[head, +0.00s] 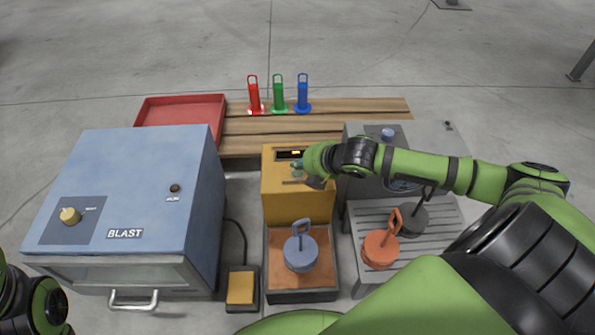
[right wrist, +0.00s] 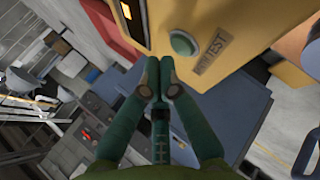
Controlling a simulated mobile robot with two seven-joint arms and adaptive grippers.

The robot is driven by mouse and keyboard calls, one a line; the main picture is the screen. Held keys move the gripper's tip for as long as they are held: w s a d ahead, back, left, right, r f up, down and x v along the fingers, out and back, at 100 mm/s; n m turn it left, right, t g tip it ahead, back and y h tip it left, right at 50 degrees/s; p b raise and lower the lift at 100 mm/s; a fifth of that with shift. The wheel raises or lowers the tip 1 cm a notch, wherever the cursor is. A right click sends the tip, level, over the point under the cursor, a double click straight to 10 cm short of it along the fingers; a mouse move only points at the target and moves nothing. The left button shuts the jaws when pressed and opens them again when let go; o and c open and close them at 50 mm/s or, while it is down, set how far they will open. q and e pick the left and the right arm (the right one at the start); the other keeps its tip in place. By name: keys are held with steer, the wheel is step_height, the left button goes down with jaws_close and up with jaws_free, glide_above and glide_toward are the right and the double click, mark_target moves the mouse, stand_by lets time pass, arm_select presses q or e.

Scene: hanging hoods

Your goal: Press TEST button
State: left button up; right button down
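The TEST button is a round green button (right wrist: 182,43) on a yellow box (right wrist: 236,22), with a "TEST" label beside it in the right wrist view. In the head view the yellow box (head: 293,207) stands in the middle. My right gripper (right wrist: 159,64) has its two fingertips together, with nothing between them. The tips appear just beside the button, slightly apart from it in the picture; the depth gap is unclear. In the head view my right gripper (head: 301,170) is at the upper face of the yellow box and partly hides it. My left gripper is out of view.
A blue BLAST cabinet (head: 140,180) stands left. A tray (head: 272,285) holding a blue-grey handled weight (head: 301,253) is in front of the yellow box. A ribbed grey platform (head: 360,213) with orange (head: 380,249) and dark (head: 412,220) weights is right. Red, green and blue handled pieces stand behind.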

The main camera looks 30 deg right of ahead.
steer(key=shift+f, duration=0.2)
stand_by(0.6)
steer(key=shift+f, duration=0.2)
steer(key=shift+f+p, duration=0.3)
steer(key=shift+f, duration=0.1)
stand_by(0.8)
steer(key=shift+r, duration=0.1)
steer(key=shift+r+p, duration=0.75)
steer(key=shift+p, duration=0.45)
